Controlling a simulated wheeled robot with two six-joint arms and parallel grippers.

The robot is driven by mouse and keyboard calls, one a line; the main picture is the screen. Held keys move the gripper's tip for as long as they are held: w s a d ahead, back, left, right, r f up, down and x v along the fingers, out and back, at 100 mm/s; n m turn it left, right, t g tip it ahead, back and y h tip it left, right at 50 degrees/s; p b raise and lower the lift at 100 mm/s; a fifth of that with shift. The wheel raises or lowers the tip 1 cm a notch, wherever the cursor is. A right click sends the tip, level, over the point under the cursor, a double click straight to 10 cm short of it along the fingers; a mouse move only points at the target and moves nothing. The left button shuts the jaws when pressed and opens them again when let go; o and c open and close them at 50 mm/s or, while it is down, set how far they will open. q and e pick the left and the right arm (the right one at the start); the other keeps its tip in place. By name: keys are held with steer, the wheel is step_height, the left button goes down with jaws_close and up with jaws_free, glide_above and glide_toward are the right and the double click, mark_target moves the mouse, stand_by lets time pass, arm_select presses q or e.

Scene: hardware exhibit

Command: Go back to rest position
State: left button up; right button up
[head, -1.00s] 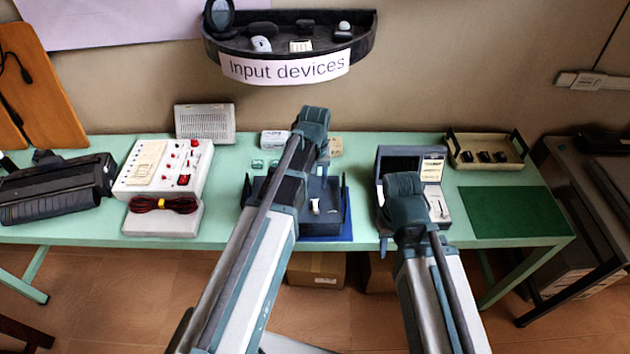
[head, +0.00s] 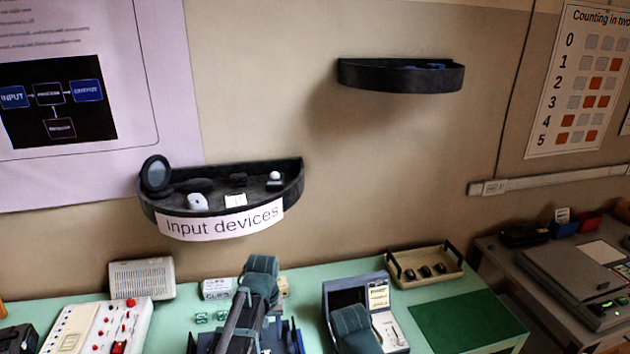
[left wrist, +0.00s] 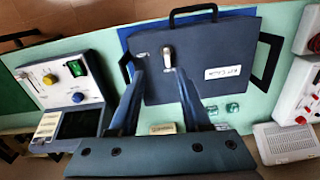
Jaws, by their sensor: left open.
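My left arm reaches in from the bottom in the head view, over the table. Its fingers are hidden there behind my own arm. In the left wrist view my left gripper (left wrist: 160,72) is open, its two fingers apart with nothing held. It is above a dark blue panel (left wrist: 220,50) with a small light-coloured lever (left wrist: 167,57), which shows just beyond the fingertips. I cannot tell whether the fingers touch the panel. Of my right arm, only a teal wrist part shows at the bottom of the head view; its gripper is out of frame.
The green table (head: 220,335) also holds a device in an open case (head: 382,296), a tray (head: 425,268), a white box with red knobs (head: 97,328) and a speaker-like box (head: 142,279). Above are an "Input devices" shelf (head: 222,222) and a second shelf (head: 400,76).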

arm_select(q)
steer(key=s+d+f+m+b, duration=0.2)
steer(key=s+d+m, duration=0.1)
steer(key=s+d, duration=0.2)
steer(key=s+d+f+m+y+b, duration=0.1)
steer(key=s+d+f+m+b, duration=0.1)
steer(key=s+d, duration=0.3)
steer(key=s+f+m, duration=0.1)
steer(key=s, duration=0.3)
steer(key=shift+f, duration=0.1)
steer(key=shift+c, duration=0.3)
